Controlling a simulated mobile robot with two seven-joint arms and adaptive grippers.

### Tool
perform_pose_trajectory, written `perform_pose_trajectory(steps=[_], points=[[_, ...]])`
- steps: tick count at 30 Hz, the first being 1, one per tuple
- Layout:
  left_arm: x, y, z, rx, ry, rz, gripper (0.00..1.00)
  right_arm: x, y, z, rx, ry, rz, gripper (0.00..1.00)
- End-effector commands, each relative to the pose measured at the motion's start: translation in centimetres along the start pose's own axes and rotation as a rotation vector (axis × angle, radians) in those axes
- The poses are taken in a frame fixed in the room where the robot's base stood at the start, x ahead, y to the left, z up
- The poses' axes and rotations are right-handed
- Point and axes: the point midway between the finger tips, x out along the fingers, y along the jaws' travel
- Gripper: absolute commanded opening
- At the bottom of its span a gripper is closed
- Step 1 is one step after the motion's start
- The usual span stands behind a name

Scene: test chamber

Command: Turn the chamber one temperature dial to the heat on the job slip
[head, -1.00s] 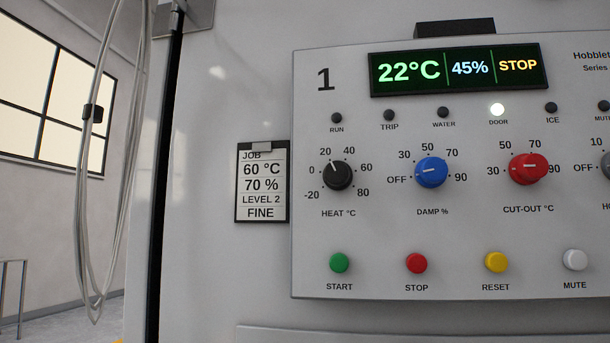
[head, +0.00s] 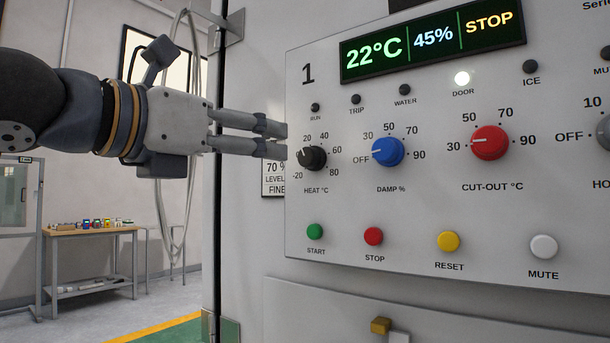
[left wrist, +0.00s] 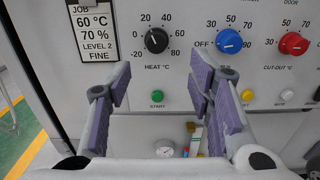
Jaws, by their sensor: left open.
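The black heat dial (head: 312,158) is at the left of panel 1, and its white mark points to the upper left, roughly between 0 and 20. It also shows in the left wrist view (left wrist: 156,40). The job slip (left wrist: 95,34) reads 60 °C, 70 %, LEVEL 2, FINE; in the head view my gripper hides its upper part (head: 273,180). My left gripper (head: 285,141) is open and empty, with fingertips just left of the dial in the head view. In the left wrist view the dial appears beyond the fingers, between them. Contact is not visible. My right gripper is out of view.
The blue damp dial (head: 388,152) and red cut-out dial (head: 490,142) are to the right. Buttons, including green START (head: 314,231), lie below. The display (head: 433,40) reads 22°C, 45%, STOP, and the DOOR lamp (head: 462,78) is lit. A workbench (head: 95,230) stands far left.

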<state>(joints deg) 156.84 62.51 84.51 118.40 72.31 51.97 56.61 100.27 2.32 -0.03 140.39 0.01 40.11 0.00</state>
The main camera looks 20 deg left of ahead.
Motion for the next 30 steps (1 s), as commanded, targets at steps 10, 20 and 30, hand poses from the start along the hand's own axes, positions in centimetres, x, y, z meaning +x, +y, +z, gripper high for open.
perform_pose_trajectory(steps=[10,20,30], points=[[8.4,0.1,-0.5,-0.001,0.01,0.0,0.48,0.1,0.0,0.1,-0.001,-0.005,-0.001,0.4],[11.9,0.0,-0.4,0.002,0.006,0.0,0.48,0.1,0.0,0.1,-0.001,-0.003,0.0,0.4],[11.9,0.1,-0.4,0.003,0.007,0.0,0.14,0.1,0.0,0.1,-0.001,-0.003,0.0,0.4]])
